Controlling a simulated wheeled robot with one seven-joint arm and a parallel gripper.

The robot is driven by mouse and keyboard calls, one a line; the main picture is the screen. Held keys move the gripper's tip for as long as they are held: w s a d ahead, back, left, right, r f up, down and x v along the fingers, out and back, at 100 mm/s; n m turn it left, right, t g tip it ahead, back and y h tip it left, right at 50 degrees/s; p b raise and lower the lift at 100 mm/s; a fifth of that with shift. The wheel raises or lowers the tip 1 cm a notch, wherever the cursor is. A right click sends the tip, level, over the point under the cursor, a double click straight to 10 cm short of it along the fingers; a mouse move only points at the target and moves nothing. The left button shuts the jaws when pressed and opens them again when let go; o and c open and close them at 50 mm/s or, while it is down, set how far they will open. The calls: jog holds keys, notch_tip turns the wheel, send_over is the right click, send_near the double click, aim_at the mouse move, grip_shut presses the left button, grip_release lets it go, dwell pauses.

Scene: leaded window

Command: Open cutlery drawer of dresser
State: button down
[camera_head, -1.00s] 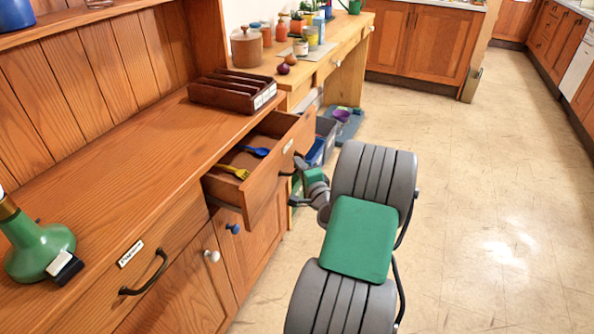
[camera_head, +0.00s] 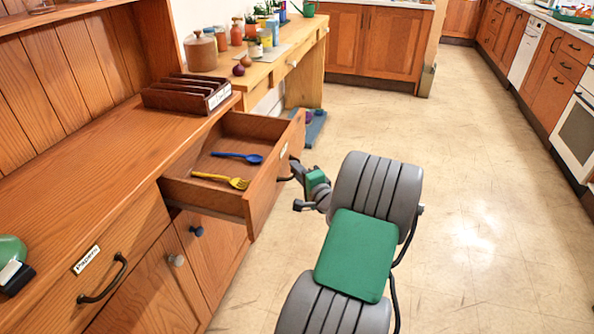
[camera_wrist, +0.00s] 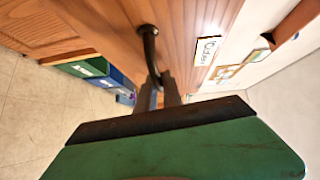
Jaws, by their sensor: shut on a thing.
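The cutlery drawer (camera_head: 212,192) of the wooden dresser (camera_head: 95,185) stands well open, pulled out to the right. A blue spoon (camera_head: 240,157) and a yellow fork (camera_head: 222,180) lie inside it. My gripper (camera_head: 299,178) is at the drawer's front face and is shut on its dark handle (camera_head: 285,178). In the wrist view the dark handle (camera_wrist: 150,45) runs down between my gripper's fingers (camera_wrist: 162,92), beside a label (camera_wrist: 206,50) on the drawer front. The label's text is hard to read.
A dark letter rack (camera_head: 188,93) stands on the dresser top. A drawer labelled Papers (camera_head: 110,262) is shut at the lower left. A side table (camera_head: 285,68) with jars and pots stands beyond. The floor (camera_head: 465,200) to the right is clear.

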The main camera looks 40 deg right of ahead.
jog(key=shift+a+f, duration=0.1)
jog(key=shift+f, duration=0.05)
jog(key=c, duration=1.5)
grip_release()
jog(key=v, duration=0.7)
jog(key=shift+s+a+p, duration=0.1)
jog(key=shift+s+p, duration=0.25)
jog(key=shift+s, duration=0.1)
